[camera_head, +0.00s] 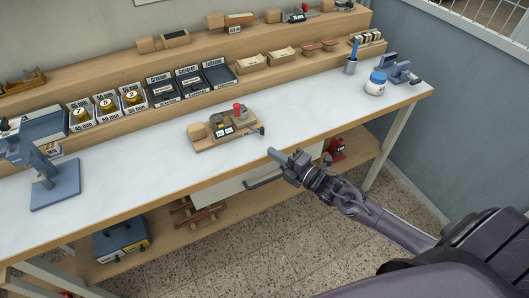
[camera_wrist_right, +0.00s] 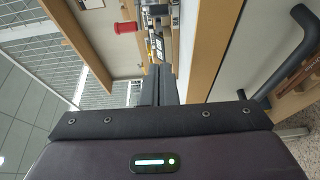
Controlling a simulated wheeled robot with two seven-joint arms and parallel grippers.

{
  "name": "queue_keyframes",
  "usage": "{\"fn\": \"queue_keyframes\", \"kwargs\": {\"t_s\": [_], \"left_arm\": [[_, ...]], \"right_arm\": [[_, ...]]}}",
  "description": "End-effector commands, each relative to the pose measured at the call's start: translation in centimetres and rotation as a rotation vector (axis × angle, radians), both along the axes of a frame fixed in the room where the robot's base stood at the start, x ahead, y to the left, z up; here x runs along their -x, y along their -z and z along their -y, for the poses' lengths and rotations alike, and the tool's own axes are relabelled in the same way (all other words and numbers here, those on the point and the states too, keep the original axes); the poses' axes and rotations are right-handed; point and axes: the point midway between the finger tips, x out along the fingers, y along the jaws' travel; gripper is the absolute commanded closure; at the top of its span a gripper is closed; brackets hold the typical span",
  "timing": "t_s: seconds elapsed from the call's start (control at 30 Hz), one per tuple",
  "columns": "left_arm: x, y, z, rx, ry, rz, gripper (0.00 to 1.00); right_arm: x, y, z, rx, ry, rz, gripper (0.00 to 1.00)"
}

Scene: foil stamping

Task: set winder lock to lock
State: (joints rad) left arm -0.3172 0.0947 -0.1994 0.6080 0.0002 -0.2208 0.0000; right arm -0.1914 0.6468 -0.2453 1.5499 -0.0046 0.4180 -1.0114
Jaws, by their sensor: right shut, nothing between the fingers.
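The winder (camera_head: 222,134) is a small wooden-based device on the white bench top, near the middle. It carries a red knob (camera_head: 239,108), metal parts and white number labels. A dark lever or crank (camera_head: 258,131) sticks out at its right end; I cannot tell which part is the lock or how it is set. My right gripper (camera_head: 272,153) is shut and empty, in front of the bench's front edge, right of the winder and apart from it. In the right wrist view, the shut fingers (camera_wrist_right: 158,84) point toward the bench, and the red knob (camera_wrist_right: 127,27) shows beyond them. My left gripper is out of view.
A blue press (camera_head: 50,180) stands at the left. Labelled bins with foil rolls (camera_head: 108,105) line the back. A white-and-blue jar (camera_head: 375,84) and a cup (camera_head: 351,66) stand at the right. A dark drawer handle (camera_head: 265,180) sits below the bench edge. The bench around the winder is clear.

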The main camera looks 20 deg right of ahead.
Motion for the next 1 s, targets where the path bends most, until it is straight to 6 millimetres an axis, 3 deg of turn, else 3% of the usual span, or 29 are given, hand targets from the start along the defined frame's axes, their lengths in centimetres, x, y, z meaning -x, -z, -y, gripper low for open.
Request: {"fn": "queue_keyframes", "kwargs": {"t_s": [0.1, 0.3, 0.63, 1.0], "left_arm": [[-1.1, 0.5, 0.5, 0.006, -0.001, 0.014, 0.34], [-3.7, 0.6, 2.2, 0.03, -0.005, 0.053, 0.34], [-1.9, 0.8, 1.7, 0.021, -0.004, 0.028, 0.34], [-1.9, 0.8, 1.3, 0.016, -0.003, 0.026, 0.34]], "right_arm": [[1.9, 0.3, 1.3, 0.003, -0.001, -0.003, 1.0], [3.8, 0.1, 2.8, 0.001, -0.001, -0.002, 1.0], [4.3, -0.1, 3.2, -0.002, -0.001, 0.001, 1.0], [4.3, 0.0, 3.2, -0.002, 0.0, -0.001, 1.0]]}}
